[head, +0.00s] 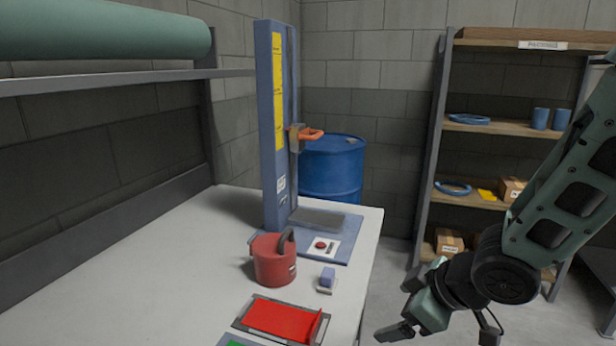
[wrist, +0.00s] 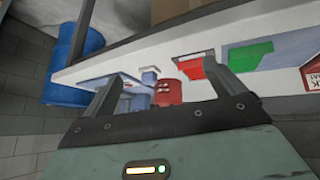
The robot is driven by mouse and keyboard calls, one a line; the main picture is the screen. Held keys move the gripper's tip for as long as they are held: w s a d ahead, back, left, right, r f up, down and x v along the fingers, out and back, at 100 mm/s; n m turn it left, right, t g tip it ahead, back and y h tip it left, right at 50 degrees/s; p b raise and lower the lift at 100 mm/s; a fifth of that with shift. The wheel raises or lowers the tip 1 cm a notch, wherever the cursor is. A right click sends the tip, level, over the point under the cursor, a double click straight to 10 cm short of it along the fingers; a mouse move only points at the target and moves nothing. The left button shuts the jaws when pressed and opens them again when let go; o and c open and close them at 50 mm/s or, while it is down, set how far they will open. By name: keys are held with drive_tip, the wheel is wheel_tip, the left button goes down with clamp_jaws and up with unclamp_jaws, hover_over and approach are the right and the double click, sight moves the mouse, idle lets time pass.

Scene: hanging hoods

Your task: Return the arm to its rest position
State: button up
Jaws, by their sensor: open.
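My gripper (head: 402,311) is at the lower right of the head view, off the right side of the white table (head: 180,290). Its jaws are apart and nothing is between them. In the wrist view the two fingers of my gripper (wrist: 168,88) reach up, spread wide, with the table and its objects beyond them. My arm comes down from the right edge of the head view.
A blue column stand (head: 275,130) with an orange handle rises at the table's back. A red canister (head: 272,262), a small blue-topped block (head: 327,280) and a red tray (head: 283,319) sit on the table. A blue drum (head: 333,170) and shelves (head: 480,125) stand behind.

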drive_tip(key=s+a+r+m+g+h, duration=0.1)
drive_tip(key=s+r+g+h, duration=0.1)
drive_tip(key=s, duration=0.8)
drive_tip(key=s+a+r+m+g+h, duration=0.1)
drive_tip(key=s+r+m+g+h, duration=0.1)
drive_tip(key=s, duration=0.8)
wheel_tip(320, 180, up, 2)
drive_tip(key=shift+r+m+g, duration=0.1)
drive_tip(key=shift+m+g, duration=0.2)
drive_tip(key=shift+g, duration=0.5)
